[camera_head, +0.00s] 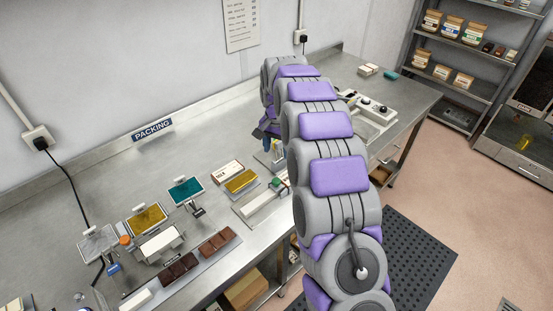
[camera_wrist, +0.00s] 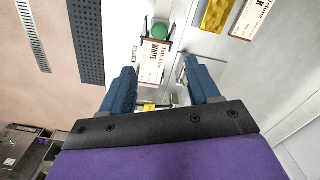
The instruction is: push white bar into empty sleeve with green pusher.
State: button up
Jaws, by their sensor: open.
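My gripper (camera_wrist: 160,75) is open, its two blue fingers apart with nothing held between them. In the head view my gripper (camera_head: 266,134) hangs above the bench at the far end of my arm, partly hidden by it. A long white piece (camera_head: 260,204), perhaps the white bar, lies in a pale fixture beside the knob. Whether the sleeve is empty cannot be seen.
A labelled sleeve (camera_head: 226,171) and a gold bar (camera_head: 241,181) lie left of the fixture. A board with brown bars (camera_head: 179,266) and several small coloured trays stand farther left. A control box (camera_head: 374,107) stands to the right. The bench's back strip is mostly clear.

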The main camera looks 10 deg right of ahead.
notch_tip(320, 180, up, 3)
jog(key=shift+r, duration=0.1)
dwell(0.5)
